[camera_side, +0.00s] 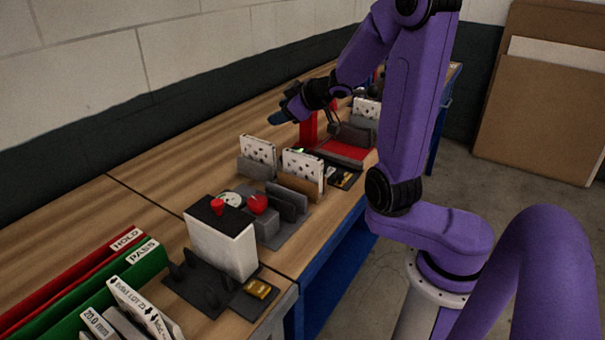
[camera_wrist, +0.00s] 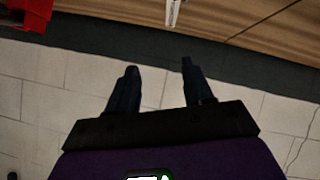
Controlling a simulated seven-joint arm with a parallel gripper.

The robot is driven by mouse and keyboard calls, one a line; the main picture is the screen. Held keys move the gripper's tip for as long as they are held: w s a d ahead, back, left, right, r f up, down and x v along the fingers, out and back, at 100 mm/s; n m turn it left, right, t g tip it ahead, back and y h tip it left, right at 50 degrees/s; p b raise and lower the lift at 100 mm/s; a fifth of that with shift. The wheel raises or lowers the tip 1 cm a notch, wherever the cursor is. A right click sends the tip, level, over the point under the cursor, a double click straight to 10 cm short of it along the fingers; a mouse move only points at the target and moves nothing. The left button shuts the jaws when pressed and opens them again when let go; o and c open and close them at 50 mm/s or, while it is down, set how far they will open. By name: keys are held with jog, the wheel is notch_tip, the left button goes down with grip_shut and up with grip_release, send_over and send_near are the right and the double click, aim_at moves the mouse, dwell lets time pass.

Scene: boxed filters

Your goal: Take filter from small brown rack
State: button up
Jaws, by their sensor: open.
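The small brown rack (camera_side: 307,190) stands on the bench near its front edge, partly hidden by the filter in it. A white filter with dark dots (camera_side: 303,167) stands upright in this rack. My gripper (camera_side: 287,107) is above the bench, behind and well clear of the brown rack, pointing left toward the wall. In the wrist view, the two dark fingers of my gripper (camera_wrist: 158,68) are apart with nothing between them. Neither the brown rack nor its filter can be made out in the wrist view.
Another dotted filter (camera_side: 258,148) stands in a grey rack (camera_side: 256,168) to the left. A third (camera_side: 367,107) stands farther back. A red post (camera_side: 308,130), a white box (camera_side: 222,245) and a red knob (camera_side: 257,204) rise nearby. Green (camera_side: 120,277) and red (camera_side: 70,283) trays lie front left.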

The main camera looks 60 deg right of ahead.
jog(key=m+t, duration=0.1)
send_over(308, 164)
jog(key=w+d, duration=0.2)
jog(key=d, duration=0.1)
jog(key=f, duration=0.1)
jog(key=s+a+m+t+y, duration=0.1)
jog(key=s+a+m+y, duration=0.1)
jog(key=s, duration=0.7)
jog(key=f, duration=0.9)
jog(key=shift+w+f, duration=0.25)
jog(key=shift+w, duration=0.1)
jog(key=shift+x, duration=3.7)
jog(key=shift+r, duration=0.1)
grip_shut()
